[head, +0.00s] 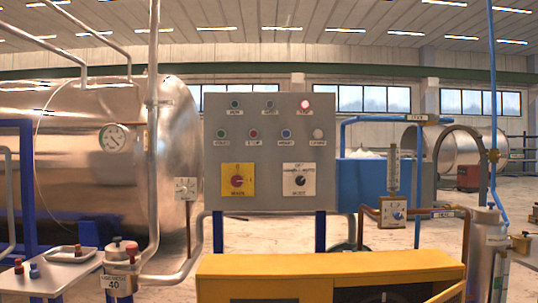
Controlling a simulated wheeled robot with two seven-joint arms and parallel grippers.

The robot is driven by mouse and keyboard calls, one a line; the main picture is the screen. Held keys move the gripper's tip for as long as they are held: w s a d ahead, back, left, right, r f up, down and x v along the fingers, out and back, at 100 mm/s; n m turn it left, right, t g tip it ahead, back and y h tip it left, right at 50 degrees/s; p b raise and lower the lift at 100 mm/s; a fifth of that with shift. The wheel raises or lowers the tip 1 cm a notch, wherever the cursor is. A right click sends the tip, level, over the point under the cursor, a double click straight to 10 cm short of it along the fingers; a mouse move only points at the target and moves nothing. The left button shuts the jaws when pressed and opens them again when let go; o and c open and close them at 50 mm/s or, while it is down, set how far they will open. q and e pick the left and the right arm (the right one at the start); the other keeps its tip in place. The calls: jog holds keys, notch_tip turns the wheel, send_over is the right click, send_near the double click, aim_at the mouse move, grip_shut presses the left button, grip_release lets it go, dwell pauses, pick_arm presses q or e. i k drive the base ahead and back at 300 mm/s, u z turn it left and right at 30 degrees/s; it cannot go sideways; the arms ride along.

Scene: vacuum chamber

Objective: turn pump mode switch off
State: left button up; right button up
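A grey control panel (265,155) stands upright in the middle of the head view. Low on its right side is a square white plate with a black rotary knob (300,180). It has small lettering above and below the knob, too small to read surely; this appears to be the pump mode switch. Which mark the knob points to is not clear. Left of it is a yellow plate with a red rotary knob (238,181). Neither of my grippers is in view, and nothing covers the panel.
A yellow cabinet (330,264) stands low in front. A large metal tank (80,150) and a side table (60,275) are at left. Pipes and a gas cylinder (487,255) are at right.

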aim_at(300, 180)
jog(key=u, duration=0.45)
jog(key=k, duration=1.1)
jog(key=u, duration=1.35)
jog(key=i, duration=1.8)
jog(key=z, duration=1.4)
jog(key=i, duration=0.55)
jog(key=z, duration=0.55)
